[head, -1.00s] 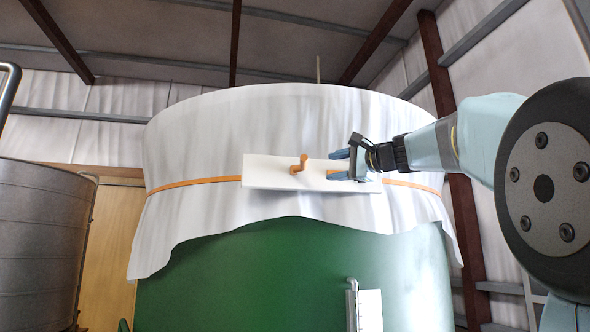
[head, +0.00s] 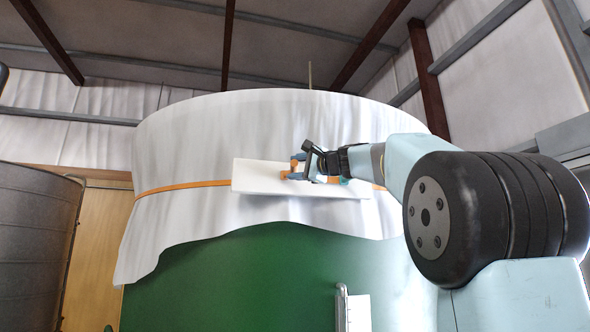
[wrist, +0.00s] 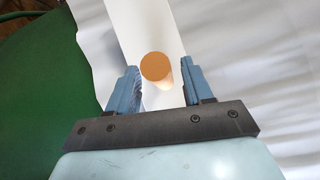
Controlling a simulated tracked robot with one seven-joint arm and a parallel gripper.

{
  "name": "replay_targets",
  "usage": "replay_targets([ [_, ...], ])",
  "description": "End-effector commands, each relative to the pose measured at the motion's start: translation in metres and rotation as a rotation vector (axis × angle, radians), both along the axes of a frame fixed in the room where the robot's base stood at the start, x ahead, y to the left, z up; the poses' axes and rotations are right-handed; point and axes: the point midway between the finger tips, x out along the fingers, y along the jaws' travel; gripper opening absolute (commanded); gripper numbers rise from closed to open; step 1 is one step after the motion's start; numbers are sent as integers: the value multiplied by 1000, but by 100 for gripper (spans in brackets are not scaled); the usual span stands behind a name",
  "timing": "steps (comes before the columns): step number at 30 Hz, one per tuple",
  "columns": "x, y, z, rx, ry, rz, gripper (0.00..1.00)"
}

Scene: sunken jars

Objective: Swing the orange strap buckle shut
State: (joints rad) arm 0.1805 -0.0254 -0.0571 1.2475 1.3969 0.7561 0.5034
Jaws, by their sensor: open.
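The orange buckle lever (head: 294,165) stands out from a white plate (head: 255,178) on the orange strap (head: 185,187), which runs around a white cover. In the wrist view the lever's round end (wrist: 157,67) lies between my two blue fingers, with gaps on both sides. My gripper (head: 298,170) is open around the lever and partly hides it in the head view. It also shows in the wrist view (wrist: 160,82). The white plate also shows behind the lever in the wrist view (wrist: 150,25).
The white cover (head: 225,125) hangs in folds over a large green tank (head: 250,275). A grey metal tank (head: 35,240) stands at the left. A pipe and a white panel (head: 356,312) are low on the green tank. Open air lies in front of the plate.

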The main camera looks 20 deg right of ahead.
Motion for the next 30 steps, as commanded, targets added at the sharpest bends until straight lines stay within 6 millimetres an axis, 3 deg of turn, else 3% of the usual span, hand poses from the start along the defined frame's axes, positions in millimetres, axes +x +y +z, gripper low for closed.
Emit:
replay_targets([
  [6, 13, 7, 2, -1, 0, 0, 51],
  [15, 13, 7, 2, -1, 0, -1, 51],
  [30, 14, 7, 1, -1, 2, -1, 3],
])
